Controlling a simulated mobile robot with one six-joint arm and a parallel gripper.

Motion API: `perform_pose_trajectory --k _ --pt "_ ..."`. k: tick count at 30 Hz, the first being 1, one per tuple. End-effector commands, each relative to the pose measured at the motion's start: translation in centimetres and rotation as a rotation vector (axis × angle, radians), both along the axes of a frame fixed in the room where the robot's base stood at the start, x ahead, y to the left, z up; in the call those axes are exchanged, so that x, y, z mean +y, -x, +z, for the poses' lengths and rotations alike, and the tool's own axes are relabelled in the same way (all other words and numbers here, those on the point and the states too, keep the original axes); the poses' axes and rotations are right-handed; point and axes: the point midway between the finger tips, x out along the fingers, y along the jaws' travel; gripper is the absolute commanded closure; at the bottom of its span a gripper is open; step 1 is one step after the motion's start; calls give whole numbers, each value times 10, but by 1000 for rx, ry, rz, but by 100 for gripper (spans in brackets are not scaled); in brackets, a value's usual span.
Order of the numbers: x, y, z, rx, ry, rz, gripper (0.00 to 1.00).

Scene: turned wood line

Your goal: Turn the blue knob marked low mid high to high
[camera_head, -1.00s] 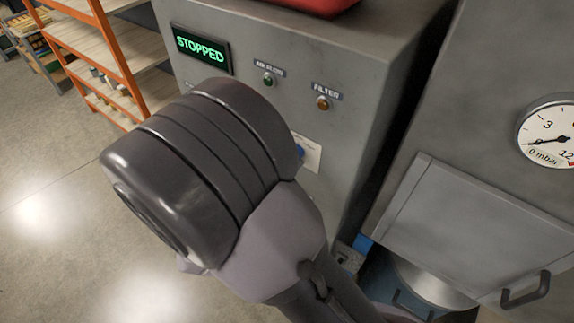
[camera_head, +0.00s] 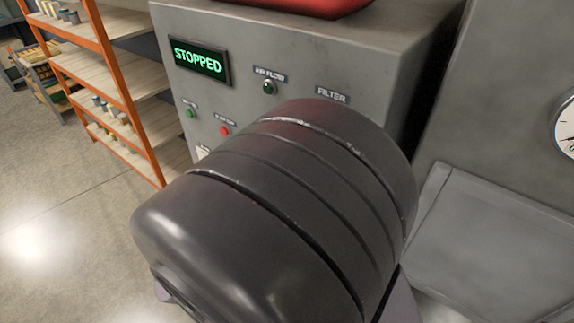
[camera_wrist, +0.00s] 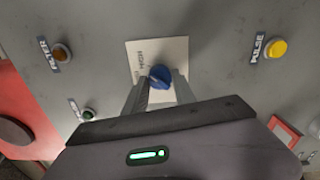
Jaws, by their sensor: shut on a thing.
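The blue knob (camera_wrist: 160,75) sits on a pale label plate (camera_wrist: 174,50) on the grey panel in the wrist view. Part of the lettering on the plate can be read as "HIGH"; the rest is hidden or too small. My gripper (camera_wrist: 160,90) is shut on the blue knob, with one finger on each side of it. Which mark the knob points at cannot be told. In the head view my arm covers the knob and its plate.
The grey cabinet (camera_head: 385,45) carries a "STOPPED" display (camera_head: 199,60), a green lamp (camera_head: 268,88) and a red button (camera_head: 224,130). In the wrist view an amber lamp (camera_wrist: 62,53) and a yellow "PULSE" button (camera_wrist: 278,48) flank the knob. An orange shelf (camera_head: 105,65) stands left.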

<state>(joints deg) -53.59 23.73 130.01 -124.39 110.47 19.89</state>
Motion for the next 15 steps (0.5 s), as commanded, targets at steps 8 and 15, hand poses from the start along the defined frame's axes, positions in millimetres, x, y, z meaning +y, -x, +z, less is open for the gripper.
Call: perform_pose_trajectory --k 8,15 --pt "0 0 -1 -25 -34 -1 100" --pt "0 0 0 -28 -37 -1 100"
